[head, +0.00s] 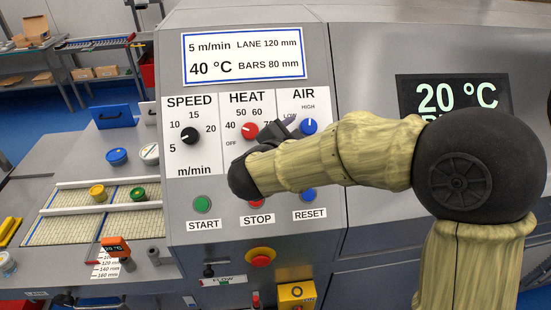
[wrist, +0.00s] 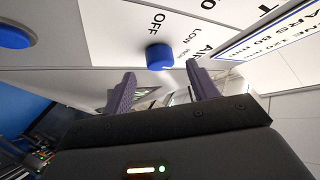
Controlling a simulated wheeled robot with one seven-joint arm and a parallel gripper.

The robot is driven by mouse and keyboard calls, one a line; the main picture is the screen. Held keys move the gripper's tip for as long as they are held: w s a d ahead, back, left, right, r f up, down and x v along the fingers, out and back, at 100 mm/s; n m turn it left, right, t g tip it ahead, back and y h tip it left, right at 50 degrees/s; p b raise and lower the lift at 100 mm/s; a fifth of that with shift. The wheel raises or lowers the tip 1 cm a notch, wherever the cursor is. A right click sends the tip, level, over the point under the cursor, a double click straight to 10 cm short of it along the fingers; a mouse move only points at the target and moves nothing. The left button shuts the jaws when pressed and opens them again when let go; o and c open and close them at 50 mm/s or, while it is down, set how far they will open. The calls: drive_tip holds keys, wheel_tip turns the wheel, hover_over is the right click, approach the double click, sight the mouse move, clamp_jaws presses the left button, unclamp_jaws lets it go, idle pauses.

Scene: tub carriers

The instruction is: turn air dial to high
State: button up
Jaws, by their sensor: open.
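The AIR dial (head: 309,127) is a round blue knob on the white strip of the sloped panel, with LOW at its upper left and HIGH above. Its small white mark appears to point roughly up; the exact setting is too small to tell. In the wrist view the dial (wrist: 159,57) stands just ahead of my gripper (wrist: 161,72), roughly centred between the two purple fingers. The fingers are spread, with nothing held. In the head view my gripper (head: 290,124) is close to the left of the dial, mostly hidden behind my wrist.
The red HEAT dial (head: 250,131) is close left of my gripper, and the black SPEED dial (head: 189,135) is farther left. The blue RESET button (head: 308,194) is below. A sign (head: 244,55) is above. A display (head: 455,96) reads 20 °C.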

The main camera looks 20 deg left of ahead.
drive_tip(key=b+v, duration=0.3)
drive_tip(key=v, duration=1)
drive_tip(key=shift+s, duration=0.15)
drive_tip(key=w+d+f+n+y, duration=0.3)
drive_tip(key=w+d+n+y, duration=0.1)
drive_tip(key=w, duration=0.6)
drive_tip(key=w+d+f+n+g, duration=0.1)
drive_tip(key=d+f, duration=0.1)
drive_tip(key=d+f+n+g, duration=0.1)
drive_tip(key=d+f, duration=0.1)
drive_tip(key=d, duration=0.1)
drive_tip(key=w+d+f+n+g, duration=0.1)
drive_tip(key=d+f, duration=0.1)
drive_tip(key=shift+w+d+f+y, duration=0.2)
drive_tip(key=shift+w+f+y, duration=0.1)
drive_tip(key=shift+f+y, duration=0.1)
drive_tip(key=s+d+f+g+h, duration=0.1)
drive_tip(key=s+d+f+g, duration=0.2)
drive_tip(key=d, duration=0.5)
drive_tip(key=s+d+f+n+g+h, duration=0.1)
drive_tip(key=s+d+f+g, duration=0.2)
drive_tip(key=s+d+f, duration=0.3)
drive_tip(key=s+d+f+g+h, duration=0.2)
drive_tip(key=s+d+f, duration=0.3)
drive_tip(key=d, duration=0.4)
drive_tip(key=shift+d+g, duration=0.4)
drive_tip(key=shift+g, duration=0.5)
